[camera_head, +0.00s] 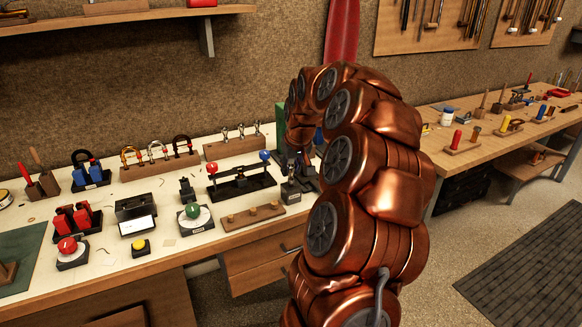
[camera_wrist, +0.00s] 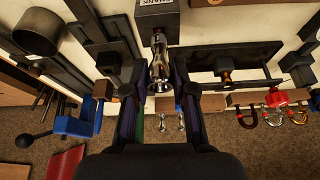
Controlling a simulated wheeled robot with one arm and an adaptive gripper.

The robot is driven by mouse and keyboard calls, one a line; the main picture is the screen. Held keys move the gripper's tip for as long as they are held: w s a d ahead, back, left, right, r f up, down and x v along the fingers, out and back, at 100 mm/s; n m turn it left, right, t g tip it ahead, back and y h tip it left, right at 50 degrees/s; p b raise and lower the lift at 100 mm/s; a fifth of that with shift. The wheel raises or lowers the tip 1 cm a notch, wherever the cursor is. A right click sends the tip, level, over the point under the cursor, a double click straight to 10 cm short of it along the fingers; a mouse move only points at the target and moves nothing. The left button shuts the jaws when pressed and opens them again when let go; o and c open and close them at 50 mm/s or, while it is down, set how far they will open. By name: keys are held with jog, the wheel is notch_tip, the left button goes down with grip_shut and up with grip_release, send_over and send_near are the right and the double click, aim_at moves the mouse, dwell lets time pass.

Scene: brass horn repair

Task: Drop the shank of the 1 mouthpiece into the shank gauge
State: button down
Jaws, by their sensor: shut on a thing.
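The silver mouthpiece (camera_wrist: 159,66) is between the two dark fingers of my gripper (camera_wrist: 160,78) in the wrist view, and the fingers are shut on it. Its narrow end points at the shank gauge (camera_wrist: 157,14), a dark block with a white label at the top of that view. The narrow end meets or overlaps the block's edge; I cannot tell how deep it sits. In the head view the gauge (camera_head: 291,193) stands near the bench's front edge, and my arm hides most of the gripper.
A wooden rack (camera_head: 236,147) with several silver mouthpieces stands behind. A black fixture (camera_head: 243,188) with red and blue knobs is left of the gauge. A wooden strip with pegs (camera_head: 252,216) lies in front. Horseshoe-shaped pieces (camera_wrist: 272,117) show at right in the wrist view.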

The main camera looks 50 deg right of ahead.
jog(key=shift+f, duration=0.4)
jog(key=c, duration=0.9)
grip_release()
jog(key=shift+o, duration=0.2)
jog(key=shift+r, duration=0.15)
jog(key=v, duration=1.1)
jog(key=shift+s+r, duration=0.25)
jog(key=shift+r, duration=0.05)
jog(key=s+a+f+n+g+y+p, duration=0.1)
jog(key=s+a+n, duration=0.1)
jog(key=a, duration=1)
jog(key=s+a+f+n+g+y, duration=0.1)
jog(key=s+a+f, duration=0.15)
jog(key=a, duration=0.85)
jog(key=s+a+f+g, duration=0.1)
jog(key=s+a+f, duration=0.1)
jog(key=s+a, duration=0.2)
jog(key=s+a+f+n+g+p, duration=0.1)
jog(key=s+a+f, duration=0.2)
jog(key=s, duration=0.7)
jog(key=s+a+f+g+p, duration=0.1)
jog(key=s+a+f, duration=0.1)
jog(key=s+a, duration=0.3)
jog(key=shift+s+a+f+n+g, duration=0.2)
jog(key=shift+s+a+n+g, duration=0.15)
jog(key=shift+s, duration=0.9)
